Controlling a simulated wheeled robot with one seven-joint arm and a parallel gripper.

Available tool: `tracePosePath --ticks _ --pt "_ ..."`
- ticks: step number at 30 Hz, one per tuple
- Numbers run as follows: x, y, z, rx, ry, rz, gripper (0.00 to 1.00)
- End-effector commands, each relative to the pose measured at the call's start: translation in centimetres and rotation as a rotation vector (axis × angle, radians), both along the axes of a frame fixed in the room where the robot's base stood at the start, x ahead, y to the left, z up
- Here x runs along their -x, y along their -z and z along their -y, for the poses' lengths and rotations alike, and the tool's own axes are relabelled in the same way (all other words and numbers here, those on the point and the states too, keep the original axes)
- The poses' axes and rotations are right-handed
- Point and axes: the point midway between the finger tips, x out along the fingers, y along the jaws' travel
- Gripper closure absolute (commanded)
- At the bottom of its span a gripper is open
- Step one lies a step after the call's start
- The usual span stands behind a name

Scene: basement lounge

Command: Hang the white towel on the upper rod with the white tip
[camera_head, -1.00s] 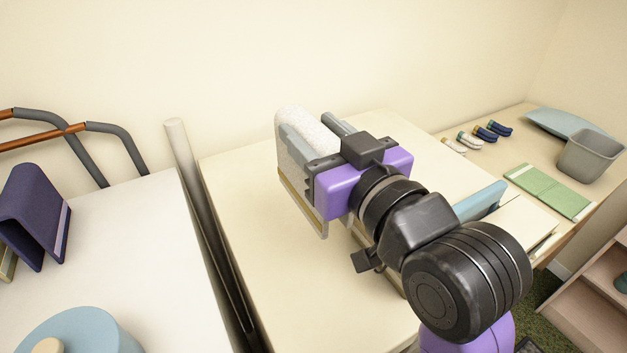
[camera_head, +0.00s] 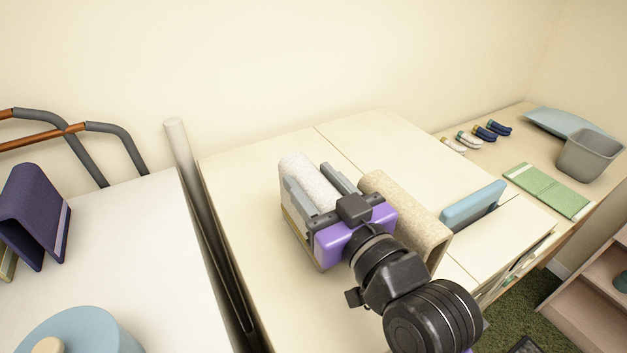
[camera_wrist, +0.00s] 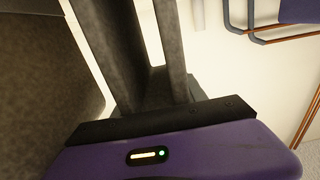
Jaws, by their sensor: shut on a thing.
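The white towel (camera_head: 308,172), folded over, is clamped in my gripper (camera_head: 320,186). My gripper is shut on it, with one grey finger on each side, above the cream tabletop. A long grey metallic rod or post (camera_head: 190,175) with a pale whitish end stands to the left of the towel, apart from it. I cannot tell whether it is the upper rod named in the task. In the wrist view my gripper's dark fingers (camera_wrist: 148,60) show, but the towel cannot be made out clearly.
A beige towel-like piece (camera_head: 405,210) lies right of my gripper, with a blue one (camera_head: 473,205) beyond. Grey-and-orange bent rails (camera_head: 75,128) and a purple draped cloth (camera_head: 35,215) are at left. A grey bin (camera_head: 590,155) stands far right. The back of the cream top is clear.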

Motion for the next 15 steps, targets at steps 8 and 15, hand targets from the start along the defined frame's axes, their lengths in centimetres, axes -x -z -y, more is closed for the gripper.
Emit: tracePosePath --ticks 8,15 --pt "0.01 0.2 -0.02 0.0 0.0 0.0 0.29" --pt "0.01 0.11 -0.02 0.0 0.0 0.0 0.29"
